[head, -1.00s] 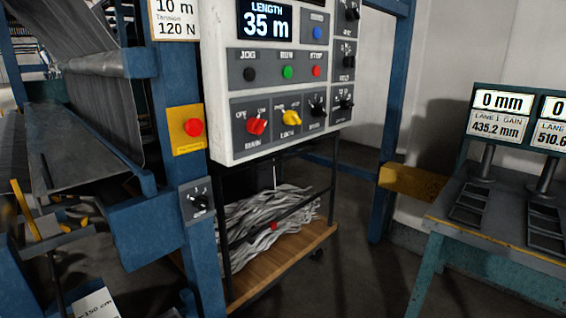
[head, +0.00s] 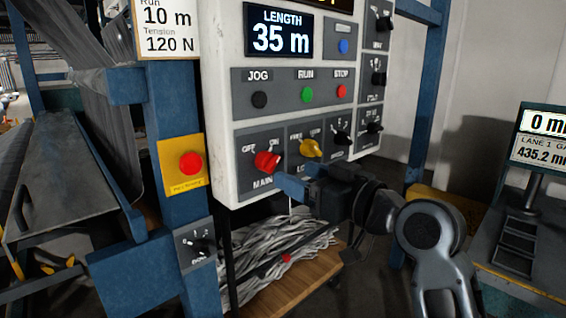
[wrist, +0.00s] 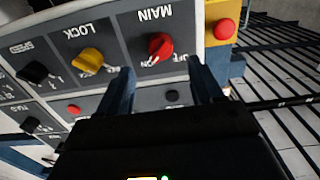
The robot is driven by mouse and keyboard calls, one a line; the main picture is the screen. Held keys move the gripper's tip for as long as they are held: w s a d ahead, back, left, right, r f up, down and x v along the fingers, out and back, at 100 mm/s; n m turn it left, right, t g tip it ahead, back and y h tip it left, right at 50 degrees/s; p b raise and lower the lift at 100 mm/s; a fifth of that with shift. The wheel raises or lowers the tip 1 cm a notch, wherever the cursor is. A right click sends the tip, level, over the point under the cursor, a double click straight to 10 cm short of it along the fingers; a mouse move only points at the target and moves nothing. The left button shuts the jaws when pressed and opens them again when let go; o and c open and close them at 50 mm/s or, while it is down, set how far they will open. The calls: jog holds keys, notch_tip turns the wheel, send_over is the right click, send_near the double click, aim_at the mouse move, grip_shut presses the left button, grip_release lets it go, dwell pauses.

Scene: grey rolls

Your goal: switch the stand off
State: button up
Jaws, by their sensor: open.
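The red MAIN switch knob (head: 267,161) is on the lower left of the white control panel (head: 224,180), with OFF and ON marked above it. Its handle appears to lean toward ON. It also shows in the wrist view (wrist: 160,46), where the panel looks upside down. My gripper (head: 288,182) is just right of and below the knob in the head view. In the wrist view its two fingers (wrist: 163,82) are apart with nothing between them, and the knob lies beyond the tips, between their lines. No contact shows.
The yellow LOCK knob (head: 311,148) is right beside MAIN, with black knobs (head: 342,137) further right. JOG, RUN and STOP buttons sit above. A red emergency button (head: 190,163) on a yellow plate is to the left. A wooden cart (head: 300,283) of grey strips stands below.

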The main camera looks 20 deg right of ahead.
aim_at(275, 167)
jog(key=p+x, duration=0.1)
jog(key=x, duration=0.6)
jog(key=shift+w, duration=0.1)
jog(key=shift+c, duration=0.5)
jog(key=c, duration=1)
jog(key=shift+o, duration=0.2)
jog(key=shift+f, duration=0.1)
